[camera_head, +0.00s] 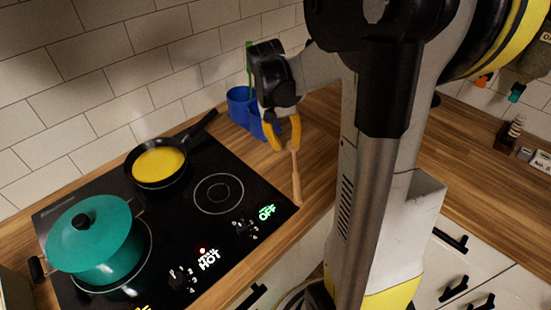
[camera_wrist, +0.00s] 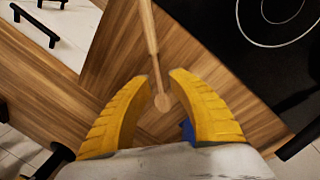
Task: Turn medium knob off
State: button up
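The black cooktop (camera_head: 175,225) has a knob (camera_head: 180,278) at its front beside a lit white "HOT" label and a red light. A second knob (camera_head: 245,228), to its right, sits by a green "OFF" label. A yellow label shows at the bottom edge, its knob cut off. No visible mark tells me which knob is the medium one. My gripper (camera_head: 294,148) hangs over the counter right of the cooktop, away from the knobs. In the wrist view its yellow fingers (camera_wrist: 160,77) are apart, with a wooden spoon (camera_wrist: 152,45) showing between them, seemingly untouched.
A teal lidded pot (camera_head: 95,240) stands on the left burner. A black pan (camera_head: 157,165) with yellow contents sits on the back burner. Blue containers (camera_head: 238,100) stand by the wall behind my gripper. The right burner (camera_head: 218,194) is empty. Drawers with black handles lie below the counter.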

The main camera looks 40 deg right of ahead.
jog(key=b, duration=0.2)
send_over(295, 168)
jog(key=a, duration=0.1)
jog(key=f, duration=0.4)
jog(key=shift+w+f, duration=0.35)
jog(key=shift+f, duration=0.05)
jog(key=f+b, duration=0.1)
jog(key=f, duration=0.1)
jog(key=f+b, duration=0.1)
jog(key=f, duration=0.1)
jog(key=d+f+b, duration=0.1)
jog(key=f, duration=0.1)
jog(key=shift+s, duration=0.35)
jog(key=shift+r, duration=0.15)
grip_shut()
